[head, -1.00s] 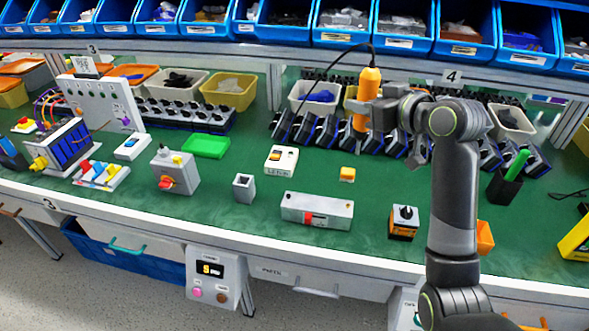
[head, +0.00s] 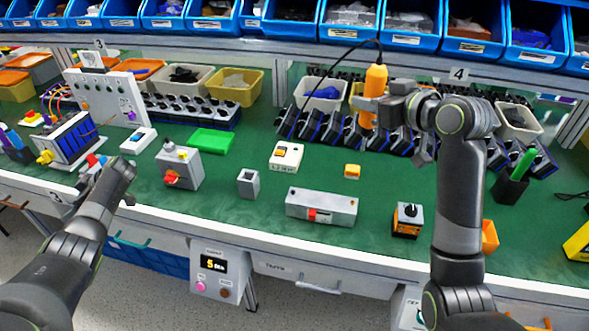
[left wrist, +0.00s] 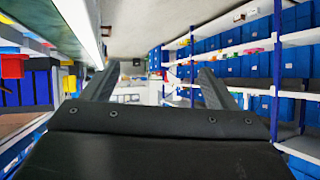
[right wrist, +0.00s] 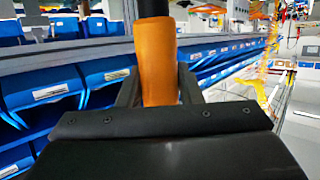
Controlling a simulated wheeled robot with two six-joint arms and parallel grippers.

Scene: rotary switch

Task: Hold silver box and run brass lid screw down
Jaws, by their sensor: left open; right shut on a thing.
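The silver box (head: 180,171) stands on the green bench left of centre in the head view. My right gripper (right wrist: 158,95) is shut on an orange power screwdriver (head: 374,83), upright at the back of the bench, far right of the box. Its tip is hidden in the right wrist view.
A long grey box with a red switch (head: 335,206), a small grey block (head: 249,184) and a white switch box (head: 286,156) stand right of the silver box. A green tray (head: 212,140) lies behind it. A white panel (head: 110,98) stands back left.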

